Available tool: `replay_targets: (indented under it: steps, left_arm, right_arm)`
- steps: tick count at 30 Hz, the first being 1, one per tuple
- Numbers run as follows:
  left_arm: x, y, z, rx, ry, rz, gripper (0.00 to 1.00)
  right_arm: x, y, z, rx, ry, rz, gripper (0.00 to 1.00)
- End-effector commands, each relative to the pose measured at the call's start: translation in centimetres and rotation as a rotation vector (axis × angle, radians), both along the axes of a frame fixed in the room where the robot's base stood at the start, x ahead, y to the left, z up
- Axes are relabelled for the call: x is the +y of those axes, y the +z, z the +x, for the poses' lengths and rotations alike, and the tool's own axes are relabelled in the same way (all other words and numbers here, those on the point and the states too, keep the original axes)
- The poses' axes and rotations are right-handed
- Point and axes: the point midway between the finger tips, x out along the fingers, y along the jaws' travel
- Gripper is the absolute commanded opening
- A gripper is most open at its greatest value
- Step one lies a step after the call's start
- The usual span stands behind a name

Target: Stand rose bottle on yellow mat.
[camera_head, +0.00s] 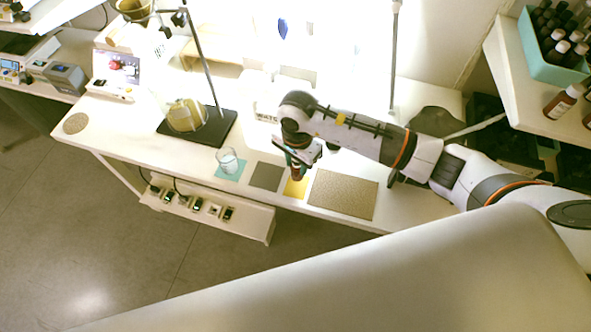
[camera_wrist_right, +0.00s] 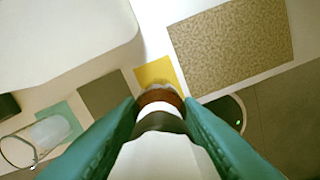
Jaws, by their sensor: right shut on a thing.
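My right gripper (camera_head: 298,160) is shut on a brown bottle (camera_head: 297,175) with a pale label, which I take to be the rose bottle. The bottle also shows between the teal fingers in the right wrist view (camera_wrist_right: 160,98), its far end overlapping the near part of the yellow mat (camera_wrist_right: 155,71). In the head view the yellow mat (camera_head: 295,190) lies on the bench just below the bottle. I cannot tell whether the bottle touches the mat. The gripper and arm hide part of the bottle. My left gripper is not in view.
A grey mat (camera_head: 266,176) lies left of the yellow mat, then a teal mat (camera_head: 234,174) with a glass beaker (camera_head: 227,160). A speckled brown board (camera_head: 343,195) lies to the right. A stand with a dark base (camera_head: 222,131) holds a flask. The bench's front edge is close.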

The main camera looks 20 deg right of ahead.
Motion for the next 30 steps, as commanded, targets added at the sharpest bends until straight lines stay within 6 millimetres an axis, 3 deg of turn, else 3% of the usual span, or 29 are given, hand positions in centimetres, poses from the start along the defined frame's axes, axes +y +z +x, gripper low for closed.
replay_targets:
  steps: [13,25,26,30]
  left_arm:
    - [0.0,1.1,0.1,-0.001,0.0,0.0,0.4]
    - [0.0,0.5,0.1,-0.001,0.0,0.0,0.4]
    - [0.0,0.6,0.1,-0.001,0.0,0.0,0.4]
    - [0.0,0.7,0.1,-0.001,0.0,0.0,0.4]
  right_arm:
    - [0.1,-5.2,0.0,0.0,-0.001,0.002,0.09]
    - [0.0,-6.0,0.1,-0.003,0.001,0.001,0.09]
    - [0.0,-5.9,0.1,-0.002,0.0,0.0,0.34]
    - [0.0,-5.8,0.1,-0.002,0.0,0.001,0.54]
